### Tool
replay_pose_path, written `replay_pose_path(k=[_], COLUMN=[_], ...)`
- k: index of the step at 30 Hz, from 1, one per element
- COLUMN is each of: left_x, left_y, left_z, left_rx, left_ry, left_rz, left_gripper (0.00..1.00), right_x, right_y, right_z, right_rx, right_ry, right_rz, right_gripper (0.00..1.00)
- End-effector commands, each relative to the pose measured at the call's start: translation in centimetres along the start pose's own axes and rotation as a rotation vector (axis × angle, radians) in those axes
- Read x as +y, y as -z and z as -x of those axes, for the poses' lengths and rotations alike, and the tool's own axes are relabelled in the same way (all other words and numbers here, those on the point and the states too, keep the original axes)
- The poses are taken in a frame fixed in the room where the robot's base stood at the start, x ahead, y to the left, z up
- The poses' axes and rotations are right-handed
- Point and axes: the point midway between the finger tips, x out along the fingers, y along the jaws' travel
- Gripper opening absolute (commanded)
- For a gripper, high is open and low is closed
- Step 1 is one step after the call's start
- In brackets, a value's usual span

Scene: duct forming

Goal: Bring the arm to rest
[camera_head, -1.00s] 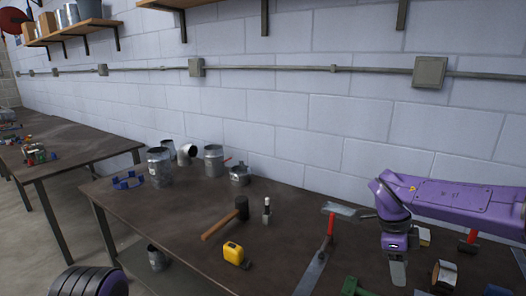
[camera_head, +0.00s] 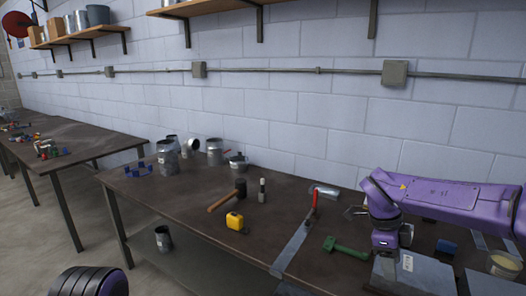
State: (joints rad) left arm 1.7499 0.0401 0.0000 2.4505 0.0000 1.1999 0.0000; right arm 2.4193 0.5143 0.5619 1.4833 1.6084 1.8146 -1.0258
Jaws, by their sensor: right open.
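My purple right arm (camera_head: 440,195) reaches in from the right edge above the workbench (camera_head: 180,200). Its right gripper (camera_head: 386,264) points down over the right part of the bench, near a grey metal sheet or plate (camera_head: 425,272). I see nothing held in it; its fingertips are small and hard to make out against the metal. A dark ribbed part of my left arm (camera_head: 90,282) shows at the lower left edge; the left gripper is not in view.
A green tool (camera_head: 345,247) and a red-handled tool (camera_head: 315,205) lie left of the gripper. A yellow tape measure (camera_head: 235,221), a hammer (camera_head: 227,197) and metal duct pieces (camera_head: 167,158) stand farther left. A round tin (camera_head: 504,265) is at far right. The block wall stands behind.

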Motion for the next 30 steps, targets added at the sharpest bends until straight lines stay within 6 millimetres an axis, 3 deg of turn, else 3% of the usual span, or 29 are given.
replay_pose_path(k=[10, 14, 17, 20, 23, 26, 30], left_x=[0.0, 0.1, 0.2, 0.3, 0.4, 0.5, 0.7], left_y=[0.0, -0.3, -0.7, -1.2, -1.7, -2.2, -2.9], left_z=[-0.2, -0.9, -1.8, -2.9, -4.2, -5.4, -7.2], left_rx=[0.001, 0.001, 0.001, 0.0, 0.001, 0.001, 0.001], left_ry=[-0.001, 0.0, 0.0, 0.0, 0.0, 0.0, 0.0], left_rz=[0.0, 0.0, 0.0, 0.0, 0.0, 0.0, 0.0], left_gripper=[0.43, 0.43, 0.43, 0.43, 0.43, 0.43, 0.43], right_x=[-3.6, -4.1, -3.3, -0.8, 3.9, 10.1, 19.4], right_y=[0.9, 0.2, -1.0, -2.7, -4.1, -4.0, -1.4], right_z=[-2.9, -6.9, -11.5, -17.4, -24.4, -31.1, -38.9], right_rx=[0.117, 0.196, 0.243, 0.253, 0.22, 0.163, 0.089], right_ry=[0.352, 0.548, 0.698, 0.812, 0.854, 0.817, 0.674], right_rz=[-0.075, 0.005, 0.148, 0.363, 0.633, 0.906, 1.243], right_gripper=[0.51, 0.51, 0.51, 0.51, 0.51, 0.51, 0.51])
